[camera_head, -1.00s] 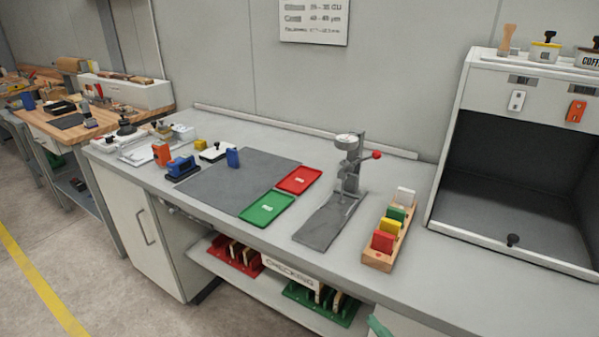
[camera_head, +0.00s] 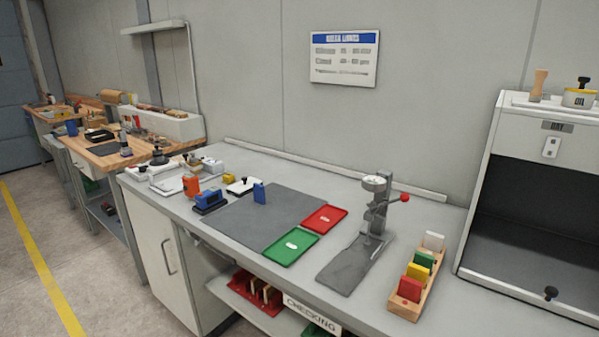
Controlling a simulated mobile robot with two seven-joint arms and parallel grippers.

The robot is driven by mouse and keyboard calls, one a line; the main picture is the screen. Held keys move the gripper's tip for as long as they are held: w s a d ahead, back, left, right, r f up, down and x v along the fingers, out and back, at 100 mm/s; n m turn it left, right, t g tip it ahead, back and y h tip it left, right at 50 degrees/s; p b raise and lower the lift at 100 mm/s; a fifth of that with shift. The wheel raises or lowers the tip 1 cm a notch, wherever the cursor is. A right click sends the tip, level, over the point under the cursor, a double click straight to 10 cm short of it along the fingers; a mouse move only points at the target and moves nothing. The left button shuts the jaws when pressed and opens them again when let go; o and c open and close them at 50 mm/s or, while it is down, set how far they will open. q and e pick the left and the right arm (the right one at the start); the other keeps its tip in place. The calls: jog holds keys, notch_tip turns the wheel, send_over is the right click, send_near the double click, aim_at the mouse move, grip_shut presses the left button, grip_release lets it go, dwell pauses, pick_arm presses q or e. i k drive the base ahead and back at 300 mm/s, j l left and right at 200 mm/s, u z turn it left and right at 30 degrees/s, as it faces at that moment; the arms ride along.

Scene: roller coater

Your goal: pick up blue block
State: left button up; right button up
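A small upright blue block (camera_head: 259,193) stands on the dark grey mat (camera_head: 240,218) on the workbench, near the mat's back left part. Another blue piece (camera_head: 210,201) sits in or on a dark base left of the mat, beside an orange piece (camera_head: 192,187). Neither of my grippers shows in the head view.
A red tray (camera_head: 325,219) and a green tray (camera_head: 291,248) lie at the mat's right side. A press-like stand (camera_head: 376,210) and a wooden rack (camera_head: 405,309) of coloured cards stand further right. A dark-fronted cabinet (camera_head: 540,190) is at the right.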

aim_at(258, 189)
jog(key=z, duration=0.3)
jog(key=j+z, duration=0.95)
jog(key=j, duration=0.45)
jog(key=k+j+z, duration=0.15)
jog(key=j, duration=0.45)
jog(key=k+j+z, duration=0.15)
jog(key=j, duration=0.45)
jog(key=k+j, duration=0.1)
jog(key=j, duration=0.7)
jog(key=k+j, duration=0.15)
jog(key=j, duration=0.7)
jog(key=k+z, duration=0.05)
